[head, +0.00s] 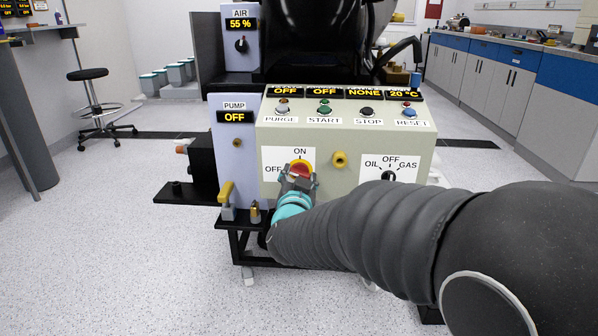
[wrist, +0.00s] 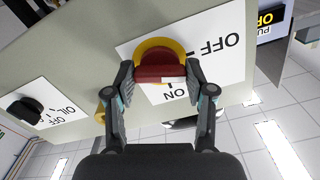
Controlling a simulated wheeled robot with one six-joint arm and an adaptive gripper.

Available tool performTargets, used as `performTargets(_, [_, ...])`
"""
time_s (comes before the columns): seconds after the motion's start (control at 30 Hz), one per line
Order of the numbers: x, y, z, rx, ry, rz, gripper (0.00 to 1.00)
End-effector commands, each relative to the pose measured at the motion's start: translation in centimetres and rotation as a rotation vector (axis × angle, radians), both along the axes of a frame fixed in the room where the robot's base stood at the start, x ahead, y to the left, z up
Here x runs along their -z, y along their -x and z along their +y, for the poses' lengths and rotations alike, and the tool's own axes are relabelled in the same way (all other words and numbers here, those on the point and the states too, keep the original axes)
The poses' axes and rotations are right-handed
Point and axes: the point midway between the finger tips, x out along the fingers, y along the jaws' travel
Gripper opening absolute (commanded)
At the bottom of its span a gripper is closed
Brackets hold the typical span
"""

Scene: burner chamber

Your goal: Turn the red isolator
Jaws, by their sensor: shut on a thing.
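The red isolator (head: 301,168) is a red knob on a yellow ring, on a white plate marked ON and OFF on the pale control panel. In the wrist view the red isolator (wrist: 160,62) is near the top centre, with the lettering upside down. My gripper (wrist: 160,76) is shut on the red handle, one finger on each side. A small white mark shows on the handle's edge towards ON. In the head view my gripper (head: 296,178) covers the knob's lower part, so its exact angle is unclear there.
An OIL/OFF/GAS selector (head: 388,176) and a small yellow fitting (head: 339,159) sit to the right. Several push buttons run along the panel top. The pump display (head: 235,117) reads OFF. A yellow-handled valve (head: 226,193) stands at lower left.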

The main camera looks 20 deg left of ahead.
Motion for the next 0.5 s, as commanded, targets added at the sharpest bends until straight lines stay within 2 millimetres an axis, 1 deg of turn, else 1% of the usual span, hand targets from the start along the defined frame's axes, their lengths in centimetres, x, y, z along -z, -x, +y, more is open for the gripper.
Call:
performTargets(0.2, [-0.13, -0.01, 0.0, 0.0, 0.164, -0.037, 0.19])
performTargets(0.5, [-0.05, -0.01, 0.0, 0.0, 0.305, -0.072, 0.19])
